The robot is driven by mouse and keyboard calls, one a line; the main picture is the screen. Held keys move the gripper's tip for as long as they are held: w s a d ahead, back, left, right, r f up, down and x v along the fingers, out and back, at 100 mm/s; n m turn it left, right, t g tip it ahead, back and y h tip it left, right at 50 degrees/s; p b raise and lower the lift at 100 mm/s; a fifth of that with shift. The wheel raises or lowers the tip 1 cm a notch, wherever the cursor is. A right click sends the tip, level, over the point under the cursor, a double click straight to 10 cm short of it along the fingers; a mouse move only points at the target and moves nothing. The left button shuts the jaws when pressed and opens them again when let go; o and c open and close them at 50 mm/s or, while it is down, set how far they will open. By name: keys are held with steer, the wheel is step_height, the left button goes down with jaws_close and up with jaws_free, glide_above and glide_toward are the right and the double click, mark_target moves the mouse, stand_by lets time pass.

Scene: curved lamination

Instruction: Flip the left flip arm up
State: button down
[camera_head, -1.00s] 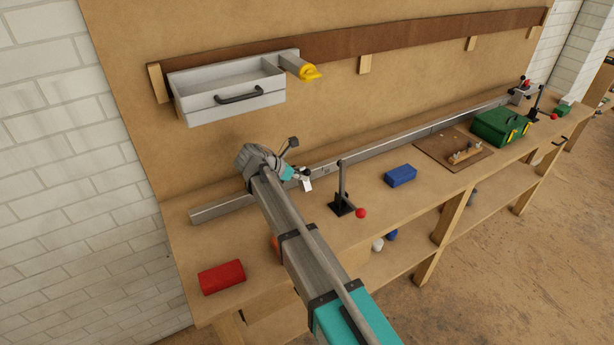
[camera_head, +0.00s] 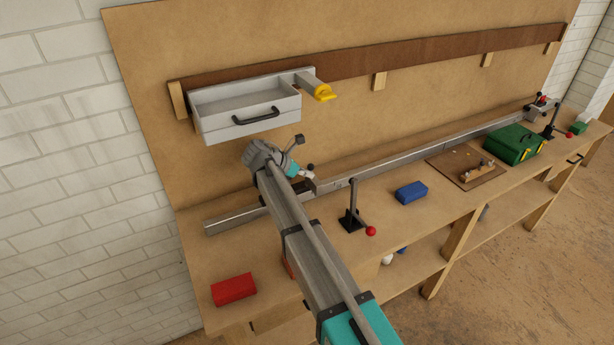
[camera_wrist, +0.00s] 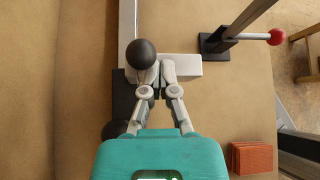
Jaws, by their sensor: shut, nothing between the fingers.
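The left flip arm shows as a white block (camera_wrist: 184,66) with a black ball knob (camera_wrist: 141,53) beside the metal rail in the wrist view. In the head view the knob (camera_head: 310,167) stands just above the rail, close to my gripper (camera_head: 305,175). My gripper (camera_wrist: 157,78) is shut and empty, its fingertips right by the knob and the white block. Whether they touch is unclear. The long metal rail (camera_head: 240,217) lies along the bench. In the head view my arm hides part of the rail.
A black clamp lever with a red ball (camera_head: 371,231) stands right of my gripper. A blue box (camera_head: 411,192), a red box (camera_head: 233,289) and a green case (camera_head: 514,144) are on the bench. A grey drawer box (camera_head: 245,115) hangs on the back board above my arm.

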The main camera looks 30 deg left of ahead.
steer(key=shift+w+a+r, duration=0.3)
steer(key=shift+w+a, duration=0.05)
steer(key=shift+a, duration=0.25)
steer(key=shift+w+a, duration=0.1)
steer(key=shift+w, duration=0.05)
steer(key=shift+a+r+p, duration=0.2)
steer(key=shift+a+p, duration=0.15)
steer(key=shift+a, duration=0.05)
steer(key=s+a+r+p, duration=0.2)
steer(key=s+a, duration=0.2)
steer(key=a, duration=0.4)
steer(key=shift+s+d, duration=0.1)
stand_by(0.6)
